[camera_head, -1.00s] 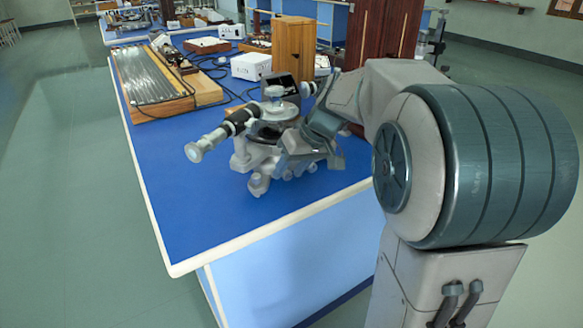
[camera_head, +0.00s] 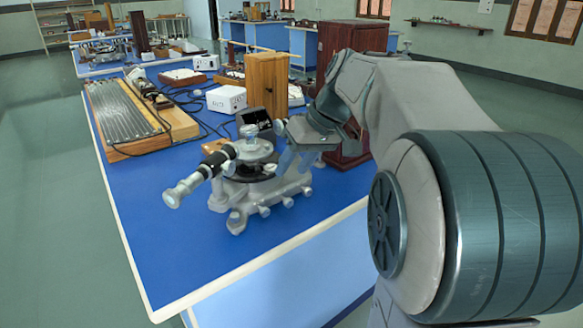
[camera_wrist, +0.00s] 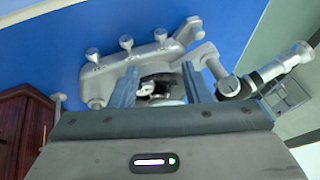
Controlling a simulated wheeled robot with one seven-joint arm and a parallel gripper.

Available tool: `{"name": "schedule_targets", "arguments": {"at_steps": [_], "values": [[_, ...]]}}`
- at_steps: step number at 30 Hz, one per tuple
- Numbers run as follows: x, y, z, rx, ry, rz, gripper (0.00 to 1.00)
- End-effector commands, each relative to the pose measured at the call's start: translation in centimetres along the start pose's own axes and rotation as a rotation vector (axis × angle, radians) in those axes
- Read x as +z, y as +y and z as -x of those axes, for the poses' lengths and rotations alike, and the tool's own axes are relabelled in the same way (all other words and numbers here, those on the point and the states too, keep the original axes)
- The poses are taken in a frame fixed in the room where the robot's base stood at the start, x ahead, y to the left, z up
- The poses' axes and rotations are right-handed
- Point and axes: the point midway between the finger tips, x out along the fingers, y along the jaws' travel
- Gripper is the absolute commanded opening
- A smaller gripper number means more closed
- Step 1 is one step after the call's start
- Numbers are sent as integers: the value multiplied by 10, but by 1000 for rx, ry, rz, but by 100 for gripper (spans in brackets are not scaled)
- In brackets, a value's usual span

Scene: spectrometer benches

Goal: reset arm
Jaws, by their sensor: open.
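My gripper (camera_wrist: 160,88) shows in the wrist view with its two blue-grey fingers apart. Part of the spectrometer shows between and beyond them, and I see nothing held. In the head view my gripper (camera_head: 290,158) is at the right side of the spectrometer (camera_head: 258,190), at about the height of its upper part; whether they touch I cannot tell. The spectrometer is grey, with a black and white telescope tube pointing to the front left. It stands upright on the blue bench top (camera_head: 150,215) and also shows in the wrist view (camera_wrist: 140,60).
A dark red wooden cabinet (camera_head: 350,150) stands close behind my arm. A wooden box (camera_head: 267,85), a white box (camera_head: 226,99) and a long ribbed board (camera_head: 120,115) lie further back with cables. The bench's front left is clear.

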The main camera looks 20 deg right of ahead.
Motion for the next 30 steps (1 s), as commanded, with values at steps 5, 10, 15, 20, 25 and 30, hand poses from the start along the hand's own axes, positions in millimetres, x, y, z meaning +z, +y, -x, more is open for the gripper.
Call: {"name": "schedule_targets", "arguments": {"at_steps": [5,10,15,20,25,30], "values": [[0,0,0,0,0,0,43],[0,-1,0,1,-1,-1,43],[7,-18,13,26,-23,-28,43],[30,-48,31,94,-66,-94,43],[62,-76,46,182,-98,-156,43],[96,-97,61,270,-109,-196,43]]}}
